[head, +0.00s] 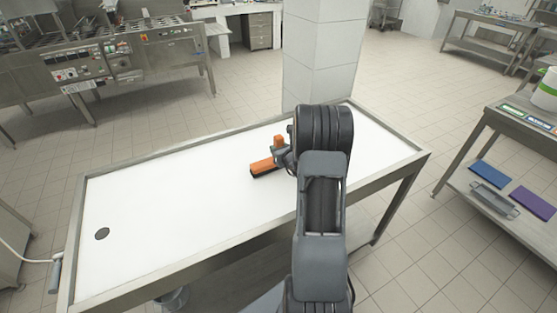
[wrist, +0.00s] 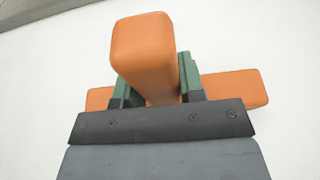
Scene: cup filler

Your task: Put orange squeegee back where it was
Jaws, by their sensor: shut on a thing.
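The orange squeegee (head: 263,166) is at the middle of the white table top (head: 190,190), just left of my arm in the head view. Its orange handle sticks up and its crossbar with a dark lower edge lies across. In the wrist view the squeegee (wrist: 143,52) fills the middle, with the bar behind the handle. My gripper (wrist: 157,90) is shut on the handle, one green-lined finger on each side. In the head view my gripper (head: 281,155) is partly hidden by my arm. I cannot tell whether the squeegee touches the table.
The table has a raised metal rim (head: 190,150) and a dark round drain hole (head: 102,234) at its left. A tiled pillar (head: 322,50) stands behind it. A side table (head: 520,125) with a shelf stands at the right. The left half of the table top is clear.

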